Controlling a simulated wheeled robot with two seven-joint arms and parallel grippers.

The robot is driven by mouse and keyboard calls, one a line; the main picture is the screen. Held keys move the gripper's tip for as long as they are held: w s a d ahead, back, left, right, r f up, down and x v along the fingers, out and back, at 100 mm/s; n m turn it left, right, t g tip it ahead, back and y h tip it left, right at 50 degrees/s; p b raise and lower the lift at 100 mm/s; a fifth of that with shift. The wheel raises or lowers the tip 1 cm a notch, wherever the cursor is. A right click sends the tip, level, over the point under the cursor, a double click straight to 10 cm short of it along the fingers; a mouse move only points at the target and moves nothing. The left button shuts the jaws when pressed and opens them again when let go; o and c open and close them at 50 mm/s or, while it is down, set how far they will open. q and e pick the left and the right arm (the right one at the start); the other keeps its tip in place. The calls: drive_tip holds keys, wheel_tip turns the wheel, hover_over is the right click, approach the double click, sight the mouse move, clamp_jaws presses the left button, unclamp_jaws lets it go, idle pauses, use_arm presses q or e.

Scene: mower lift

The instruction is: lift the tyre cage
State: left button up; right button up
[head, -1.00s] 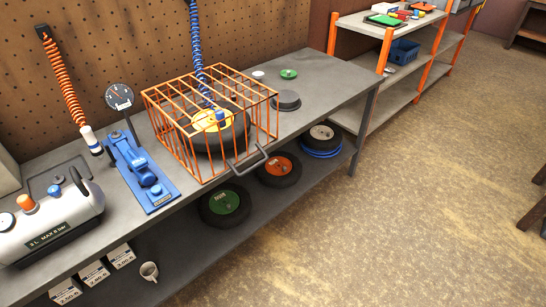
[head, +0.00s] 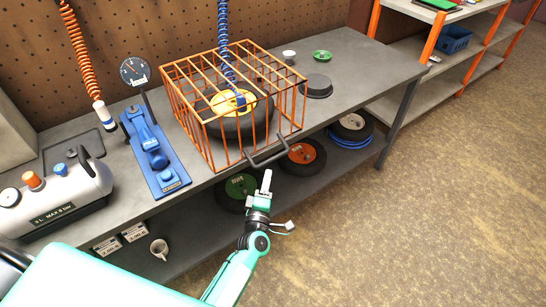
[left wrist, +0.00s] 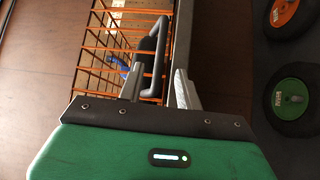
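The tyre cage (head: 228,95), a box of orange bars, stands on the grey workbench. A tyre with a yellow hub (head: 228,104) lies inside it, and a blue coiled hose (head: 226,50) runs down to that hub. A dark grey handle (head: 268,158) sticks out from the cage's front at the bench edge; it also shows in the left wrist view (left wrist: 158,58). My left gripper (head: 266,178) is just in front of the handle in the head view. In the left wrist view its fingers (left wrist: 160,88) are apart, with the handle ahead between them. My right gripper is not in view.
A blue pump (head: 152,152) with a gauge and a silver air tank (head: 62,193) stand left of the cage. Wheels with green (head: 240,188) and orange (head: 302,154) hubs lie on the lower shelf. The floor at right is clear.

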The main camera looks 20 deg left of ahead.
sight(272, 158)
use_arm(q)
drive_tip(key=w, duration=0.5)
drive_tip(key=w+a+r+p, duration=0.1)
drive_tip(key=w, duration=0.2)
drive_tip(key=shift+w, duration=0.2)
clamp_jaws()
